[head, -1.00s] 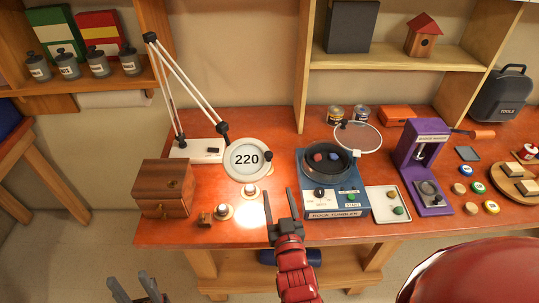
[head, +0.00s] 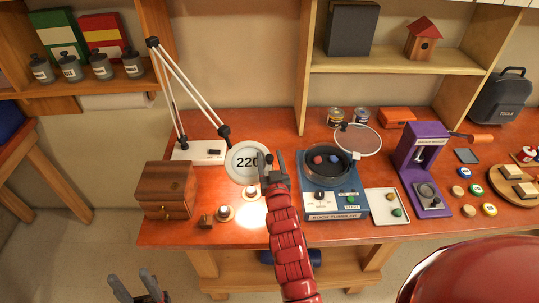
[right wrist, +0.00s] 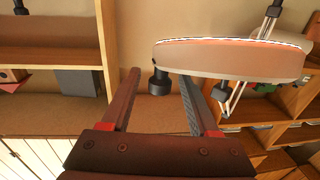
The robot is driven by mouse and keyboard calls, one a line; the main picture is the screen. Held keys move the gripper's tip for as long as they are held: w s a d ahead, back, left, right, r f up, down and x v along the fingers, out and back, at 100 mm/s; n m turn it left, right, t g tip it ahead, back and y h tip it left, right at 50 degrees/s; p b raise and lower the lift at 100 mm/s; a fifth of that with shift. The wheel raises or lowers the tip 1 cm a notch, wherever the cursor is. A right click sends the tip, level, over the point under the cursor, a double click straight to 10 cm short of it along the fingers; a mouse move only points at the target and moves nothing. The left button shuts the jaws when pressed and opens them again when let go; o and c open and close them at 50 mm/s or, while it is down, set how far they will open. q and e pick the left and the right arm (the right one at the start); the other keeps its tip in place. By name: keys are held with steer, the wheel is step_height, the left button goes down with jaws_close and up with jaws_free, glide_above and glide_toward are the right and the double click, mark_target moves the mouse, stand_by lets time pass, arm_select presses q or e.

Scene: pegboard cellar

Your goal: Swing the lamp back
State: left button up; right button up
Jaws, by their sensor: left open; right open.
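The magnifier lamp stands on a white base (head: 200,152) with jointed white arms (head: 180,85). Its round head (head: 235,176) hangs over the bench, and "220" shows through the lens. My right gripper (head: 272,160) is open at the right edge of the head and covers part of it. In the right wrist view the lamp head (right wrist: 235,62) is close, with a dark knob (right wrist: 159,82) on its side between my open fingers (right wrist: 160,92); contact cannot be told. My left gripper (head: 132,277) is open and empty at the lower left, below the bench front.
A blue rock tumbler (head: 333,190) stands just right of my right gripper, with a white tray (head: 377,209) beside it. A wooden box (head: 165,190) stands left of the lamp head. A purple press (head: 425,165) is further right. Small round pieces (head: 225,213) lie below the lamp head.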

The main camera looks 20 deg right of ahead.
steer(key=shift+w, duration=0.1)
steer(key=shift+c, duration=0.3)
jaws_close()
stand_by(1.2)
